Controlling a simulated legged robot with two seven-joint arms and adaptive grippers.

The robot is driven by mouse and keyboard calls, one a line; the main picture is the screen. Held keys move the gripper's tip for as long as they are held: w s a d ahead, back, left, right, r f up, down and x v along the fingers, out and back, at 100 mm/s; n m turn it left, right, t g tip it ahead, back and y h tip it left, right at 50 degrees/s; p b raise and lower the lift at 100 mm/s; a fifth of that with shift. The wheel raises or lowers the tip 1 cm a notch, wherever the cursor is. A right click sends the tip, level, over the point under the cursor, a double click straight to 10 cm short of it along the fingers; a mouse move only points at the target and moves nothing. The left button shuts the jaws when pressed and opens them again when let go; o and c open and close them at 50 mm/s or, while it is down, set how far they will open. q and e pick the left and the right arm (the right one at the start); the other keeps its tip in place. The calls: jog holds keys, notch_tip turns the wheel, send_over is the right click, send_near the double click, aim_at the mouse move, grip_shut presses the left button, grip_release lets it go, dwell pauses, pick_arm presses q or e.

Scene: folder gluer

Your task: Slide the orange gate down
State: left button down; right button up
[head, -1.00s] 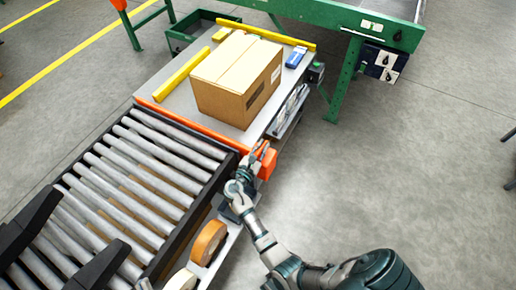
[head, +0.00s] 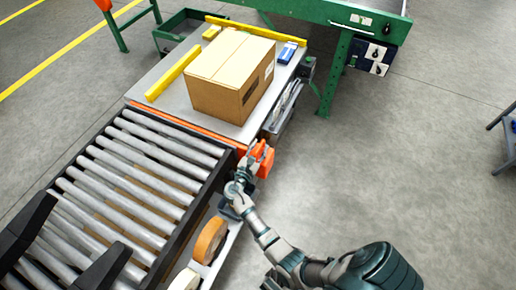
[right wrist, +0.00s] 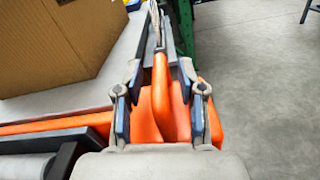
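The orange gate (head: 190,125) is a low bar across the gap between the roller conveyor and the grey table. Only a thin strip of it shows in the head view, and its left part shows in the right wrist view (right wrist: 60,125). At its right end is an orange handle block (head: 264,156), with an upright orange grip (right wrist: 160,95) in the right wrist view. My right gripper (head: 245,165) is at this end. In the right wrist view its fingers (right wrist: 161,85) are apart on either side of the grip, with gaps visible near the tips.
A cardboard box (head: 231,75) stands on the grey table (head: 172,98) between yellow guide bars (head: 172,74). The roller conveyor (head: 140,180) fills the left front. Tape rolls (head: 209,240) sit beside it. A green machine frame (head: 332,75) stands behind.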

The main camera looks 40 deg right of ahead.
jog(key=shift+s+a+f, duration=0.1)
jog(key=shift+s+a, duration=0.1)
jog(key=shift+a, duration=0.15)
jog(key=v, duration=1.1)
jog(key=shift+a, duration=0.15)
jog(key=shift+w, duration=0.1)
